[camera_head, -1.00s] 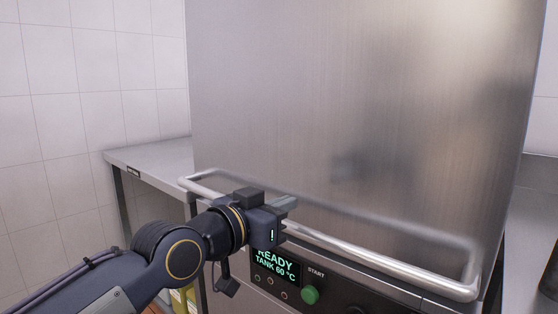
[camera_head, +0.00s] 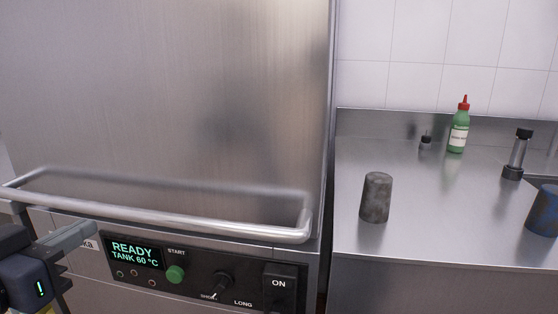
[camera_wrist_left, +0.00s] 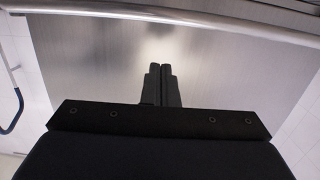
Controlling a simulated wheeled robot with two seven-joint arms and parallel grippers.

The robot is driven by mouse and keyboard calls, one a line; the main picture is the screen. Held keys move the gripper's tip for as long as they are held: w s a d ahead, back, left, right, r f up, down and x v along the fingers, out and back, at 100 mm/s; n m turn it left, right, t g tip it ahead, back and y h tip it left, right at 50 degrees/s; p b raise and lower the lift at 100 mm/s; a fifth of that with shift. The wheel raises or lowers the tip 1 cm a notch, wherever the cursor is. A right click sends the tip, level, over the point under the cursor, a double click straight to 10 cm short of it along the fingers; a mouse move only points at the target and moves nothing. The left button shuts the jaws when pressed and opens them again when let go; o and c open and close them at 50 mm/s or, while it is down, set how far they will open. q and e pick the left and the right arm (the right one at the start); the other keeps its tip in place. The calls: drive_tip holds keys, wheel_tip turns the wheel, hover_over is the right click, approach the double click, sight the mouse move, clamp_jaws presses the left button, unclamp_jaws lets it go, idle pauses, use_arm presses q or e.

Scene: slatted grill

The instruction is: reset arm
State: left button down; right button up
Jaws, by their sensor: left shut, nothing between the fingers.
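My left gripper (camera_head: 82,237) is at the lower left of the head view, in front of the steel machine and just below its bar handle (camera_head: 170,213). In the left wrist view its two dark fingers (camera_wrist_left: 161,72) are together with nothing between them. The bar handle also crosses the top of the left wrist view (camera_wrist_left: 180,22), apart from the fingertips. My right gripper is not in any view.
The steel machine (camera_head: 170,90) has a control panel (camera_head: 205,275) with a lit display and green button. On the steel counter (camera_head: 420,225) at right stand a grey cup (camera_head: 376,197), a blue cup (camera_head: 544,211), a green bottle (camera_head: 459,132), a dark-capped grinder (camera_head: 517,155) and a small dark-topped item (camera_head: 426,141).

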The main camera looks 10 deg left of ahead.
use_arm(q)
drive_tip(key=s+d+f+n+g+h, duration=0.1)
drive_tip(key=s+d+f+g, duration=0.2)
drive_tip(key=f, duration=0.7)
drive_tip(key=s+d+f+n+g+h, duration=0.1)
drive_tip(key=s+d+f+g, duration=0.2)
drive_tip(key=f, duration=0.6)
drive_tip(key=s+d+f+n+g+h, duration=0.1)
drive_tip(key=d+f+g, duration=0.35)
drive_tip(key=f, duration=0.55)
wheel_tip(320, 180, up, 27)
drive_tip(key=a+p, duration=0.1)
drive_tip(key=p, duration=2.5)
drive_tip(key=shift+w+m+g+y+p, duration=0.25)
drive_tip(key=shift+m+g+y+p, duration=0.05)
drive_tip(key=shift+g, duration=0.05)
